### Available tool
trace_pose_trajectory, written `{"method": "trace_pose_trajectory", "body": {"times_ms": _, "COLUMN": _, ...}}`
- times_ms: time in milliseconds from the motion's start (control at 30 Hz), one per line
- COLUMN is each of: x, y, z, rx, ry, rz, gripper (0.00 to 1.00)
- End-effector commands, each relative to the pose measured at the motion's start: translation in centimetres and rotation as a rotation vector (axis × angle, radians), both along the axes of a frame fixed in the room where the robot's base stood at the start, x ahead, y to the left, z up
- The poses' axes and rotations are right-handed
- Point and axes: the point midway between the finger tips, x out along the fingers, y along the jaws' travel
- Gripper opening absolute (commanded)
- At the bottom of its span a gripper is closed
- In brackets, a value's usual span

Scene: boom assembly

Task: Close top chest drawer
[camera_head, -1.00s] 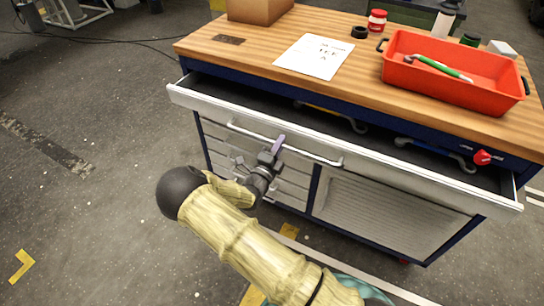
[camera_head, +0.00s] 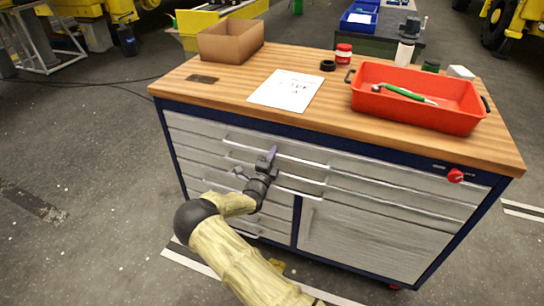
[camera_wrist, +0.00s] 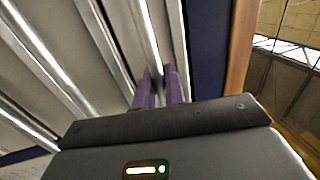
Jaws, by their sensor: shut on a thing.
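The chest (camera_head: 355,238) is a blue cabinet with grey drawers under a wooden top. Its wide top drawer (camera_head: 400,183) sits flush with the front in the head view, with no open gap showing. My gripper (camera_head: 270,155) is at the left part of that drawer's front, on its long bar handle (camera_head: 300,163). In the wrist view the two purple fingers of my gripper (camera_wrist: 160,80) are close together around the bright handle bar (camera_wrist: 151,30). The exact contact at the fingertips is partly hidden.
On the wooden top (camera_head: 215,95) are a cardboard box (camera_head: 231,42), a paper sheet (camera_head: 286,90), a red tray (camera_head: 420,110) with a green-handled tool, and small jars. A red knob (camera_head: 455,175) sticks out at the front right. The floor in front is clear.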

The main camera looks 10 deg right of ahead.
Motion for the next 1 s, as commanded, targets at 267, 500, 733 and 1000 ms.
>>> {"method": "trace_pose_trajectory", "body": {"times_ms": 267, "x": 0.2, "y": 0.0, "z": 0.3, "rx": -0.001, "ry": -0.004, "rz": 0.002, "gripper": 0.29}}
{"method": "trace_pose_trajectory", "body": {"times_ms": 500, "x": 0.0, "y": 0.1, "z": 0.2, "rx": -0.001, "ry": -0.003, "rz": 0.002, "gripper": 0.29}}
{"method": "trace_pose_trajectory", "body": {"times_ms": 733, "x": -2.0, "y": 1.2, "z": -0.3, "rx": -0.003, "ry": 0.0, "rz": 0.004, "gripper": 0.29}}
{"method": "trace_pose_trajectory", "body": {"times_ms": 1000, "x": -6.5, "y": 3.8, "z": -1.4, "rx": -0.003, "ry": -0.001, "rz": 0.004, "gripper": 0.29}}
